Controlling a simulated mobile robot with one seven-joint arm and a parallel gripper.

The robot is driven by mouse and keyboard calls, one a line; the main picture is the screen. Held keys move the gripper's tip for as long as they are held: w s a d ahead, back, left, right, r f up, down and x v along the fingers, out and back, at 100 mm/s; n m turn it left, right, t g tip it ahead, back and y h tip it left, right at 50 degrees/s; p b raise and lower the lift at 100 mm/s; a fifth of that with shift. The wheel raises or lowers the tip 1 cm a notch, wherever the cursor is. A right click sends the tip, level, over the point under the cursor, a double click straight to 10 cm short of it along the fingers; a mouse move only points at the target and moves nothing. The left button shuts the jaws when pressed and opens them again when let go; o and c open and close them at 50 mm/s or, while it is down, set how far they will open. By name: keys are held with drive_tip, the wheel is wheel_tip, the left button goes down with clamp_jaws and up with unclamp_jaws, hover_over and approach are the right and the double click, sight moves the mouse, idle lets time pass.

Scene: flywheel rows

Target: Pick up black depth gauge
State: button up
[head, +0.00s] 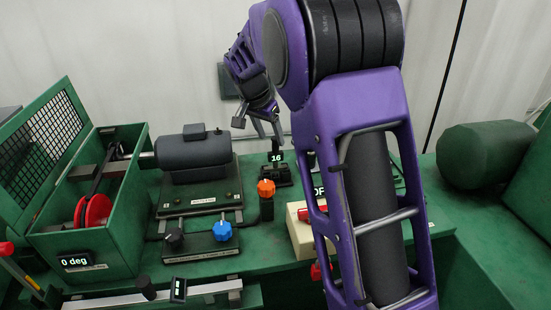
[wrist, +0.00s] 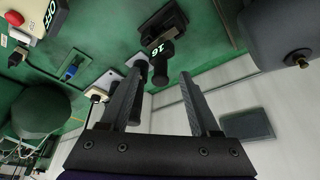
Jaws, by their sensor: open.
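A black gauge (head: 276,170) with a lit display reading 16 stands upright on the green bench, on a dark base; it looks like the black depth gauge. In the wrist view the gauge (wrist: 162,70) appears upside down at the top centre, with its post end between and beyond my fingertips. My gripper (head: 266,128) is open and empty, pointing down just above and slightly left of the gauge in the head view. In the wrist view the two fingers of my gripper (wrist: 158,82) are spread apart. I see no contact with the gauge.
A grey motor (head: 193,150) is left of the gauge. An orange-topped knob (head: 266,190) stands in front of it, and a cream switch box (head: 300,230) is to the right. A green mesh-lidded box (head: 95,215) is at left. A wall rises behind.

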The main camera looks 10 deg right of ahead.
sight(274, 139)
drive_tip(key=x, duration=0.2)
drive_tip(key=w+x, duration=0.1)
drive_tip(key=x, duration=0.2)
drive_tip(key=shift+d+b, duration=0.25)
drive_tip(key=shift+b, duration=0.15)
drive_tip(key=shift+s+r, duration=0.1)
clamp_jaws()
